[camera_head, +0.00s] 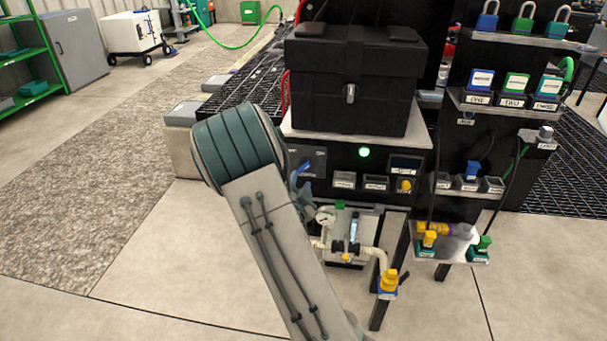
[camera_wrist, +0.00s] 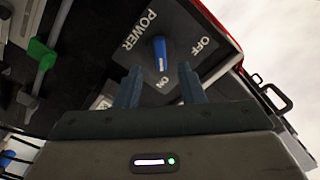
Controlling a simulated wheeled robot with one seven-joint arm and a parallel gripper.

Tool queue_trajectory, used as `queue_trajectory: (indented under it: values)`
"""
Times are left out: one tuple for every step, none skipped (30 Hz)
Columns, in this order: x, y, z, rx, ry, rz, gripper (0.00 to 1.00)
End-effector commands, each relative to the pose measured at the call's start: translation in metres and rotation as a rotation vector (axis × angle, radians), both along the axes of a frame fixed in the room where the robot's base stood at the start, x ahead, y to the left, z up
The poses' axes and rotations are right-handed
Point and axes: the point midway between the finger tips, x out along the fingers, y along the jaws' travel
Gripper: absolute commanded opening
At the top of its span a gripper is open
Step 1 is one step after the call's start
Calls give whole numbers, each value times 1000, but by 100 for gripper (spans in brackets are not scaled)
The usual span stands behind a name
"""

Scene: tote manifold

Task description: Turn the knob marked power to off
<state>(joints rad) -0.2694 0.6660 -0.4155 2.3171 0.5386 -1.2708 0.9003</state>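The power knob (camera_wrist: 161,54) is a blue bar handle on a dark grey plate marked POWER (camera_wrist: 139,30), with OFF at the upper right and ON at the bottom. A white line on the knob's lower end points toward ON. My gripper (camera_wrist: 160,86) is open in the wrist view, its two teal fingers apart and the knob showing between and beyond their tips. Nothing is between the fingers. In the head view the knob (camera_head: 306,167) shows small and blue on the panel, and my arm hides most of my gripper just below it.
A lit green lamp (camera_head: 364,152) is right of the knob on the same panel. A black case (camera_head: 352,85) stands above. A gauge (camera_head: 325,216) and pipes sit below. Shelves with padlocks (camera_head: 525,25) are at the right. The floor at left is open.

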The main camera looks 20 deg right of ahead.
Motion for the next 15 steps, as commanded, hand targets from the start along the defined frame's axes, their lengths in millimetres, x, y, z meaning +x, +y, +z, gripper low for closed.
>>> queue_trajectory:
  values:
    - [9,-6,0,-1,-3,0,35]
    - [13,-9,-1,-1,-2,-1,35]
    - [19,-13,0,-2,-2,-1,35]
    - [22,-16,0,-2,-1,-1,35]
    - [26,-18,-1,0,-1,-1,35]
    - [30,-20,-1,0,-1,1,35]
    - [33,-22,0,0,-1,1,35]
    - [35,-23,0,0,-1,1,35]
    - [38,-25,0,0,0,0,35]
    - [39,-26,0,0,0,0,35]
    - [40,-27,0,0,0,0,35]
    - [41,-27,0,0,-1,1,35]
    - [42,-28,0,0,-1,1,35]
    - [42,-28,0,0,-1,1,35]
    - [42,-28,0,0,-1,1,35]
